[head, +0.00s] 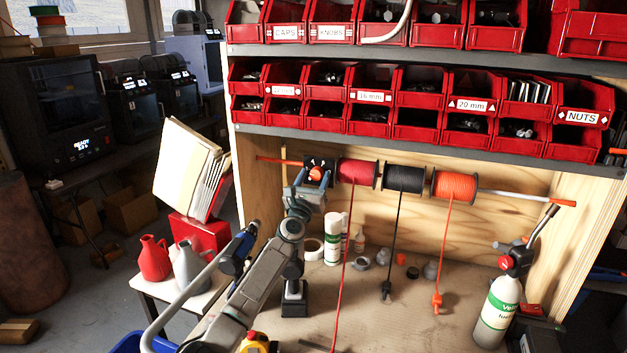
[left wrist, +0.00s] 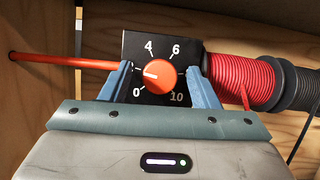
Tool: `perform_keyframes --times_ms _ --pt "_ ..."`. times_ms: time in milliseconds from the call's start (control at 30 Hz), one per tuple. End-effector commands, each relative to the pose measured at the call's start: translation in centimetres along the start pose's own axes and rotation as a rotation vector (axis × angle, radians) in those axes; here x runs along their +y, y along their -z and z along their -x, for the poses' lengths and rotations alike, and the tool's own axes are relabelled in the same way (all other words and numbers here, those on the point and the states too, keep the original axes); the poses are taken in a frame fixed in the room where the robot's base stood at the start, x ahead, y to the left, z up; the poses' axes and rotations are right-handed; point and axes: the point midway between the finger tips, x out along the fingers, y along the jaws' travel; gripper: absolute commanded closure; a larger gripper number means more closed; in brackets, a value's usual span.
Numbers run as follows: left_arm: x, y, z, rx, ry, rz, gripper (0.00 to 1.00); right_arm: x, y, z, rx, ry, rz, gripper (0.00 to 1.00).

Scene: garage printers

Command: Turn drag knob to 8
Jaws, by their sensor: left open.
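The drag knob (left wrist: 163,78) is orange with a white pointer, on a black dial plate (left wrist: 150,48) marked 0, 4, 6 and 10. The pointer aims left, between 0 and 4. The 2 and 8 marks are not visible. My left gripper (left wrist: 159,74) is open, its blue fingers on either side of the knob with a gap at each side. In the head view the knob (head: 316,173) sits at the left of the spool rod, with my left gripper (head: 307,187) just in front of and below it. My right gripper is not in view.
Beside the dial, red (head: 357,173), black (head: 404,178) and orange (head: 455,186) spools hang on the rod, with cords trailing down. Red bins (head: 330,75) line the shelves above. A white bottle (head: 333,240) and a green-labelled cylinder (head: 497,310) stand below.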

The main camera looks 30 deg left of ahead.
Motion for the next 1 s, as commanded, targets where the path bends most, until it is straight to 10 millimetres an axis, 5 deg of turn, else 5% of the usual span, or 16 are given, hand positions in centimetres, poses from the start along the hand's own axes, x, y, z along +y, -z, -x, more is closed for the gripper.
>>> perform_keyframes --times_ms 100,333,1000 --pt "0.0 0.0 0.0 0.000 0.000 0.000 0.46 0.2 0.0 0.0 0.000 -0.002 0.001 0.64" --pt "0.0 0.0 0.0 0.000 0.000 0.000 0.89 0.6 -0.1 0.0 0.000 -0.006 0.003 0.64" --pt "0.1 0.3 0.1 0.001 0.100 -0.243 0.89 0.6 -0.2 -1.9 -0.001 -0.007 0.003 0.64"
